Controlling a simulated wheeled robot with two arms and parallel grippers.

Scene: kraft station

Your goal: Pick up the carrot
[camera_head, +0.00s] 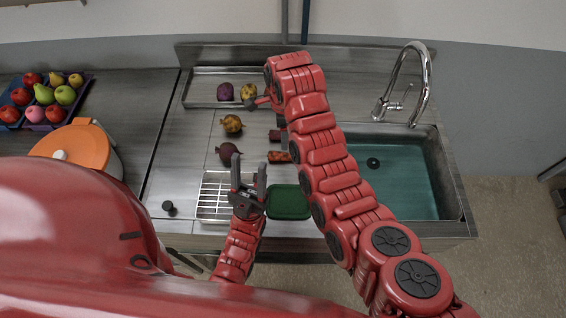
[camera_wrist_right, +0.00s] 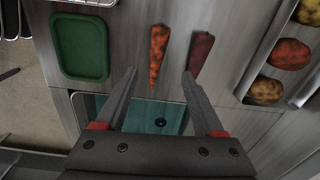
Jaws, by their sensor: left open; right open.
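The orange carrot (camera_head: 278,157) lies on the steel counter left of the sink, partly hidden by my right arm in the head view. In the right wrist view the whole carrot (camera_wrist_right: 158,55) shows, its narrow end between the fingertips in the picture. My right gripper (camera_wrist_right: 159,73) is open and empty, apart from the carrot; its height above the counter is hard to tell. In the head view the right gripper (camera_head: 266,110) is partly hidden by its own arm. My left gripper (camera_head: 249,162) is open and empty near the wire rack and green tray.
A dark red root (camera_wrist_right: 200,52) lies beside the carrot. A green tray (camera_wrist_right: 79,46), a wire rack (camera_head: 214,197), and a sink (camera_head: 400,170) with a tap are close. A beet (camera_head: 227,152), an onion (camera_head: 232,123) and a metal tray (camera_head: 200,92) stand farther left and back.

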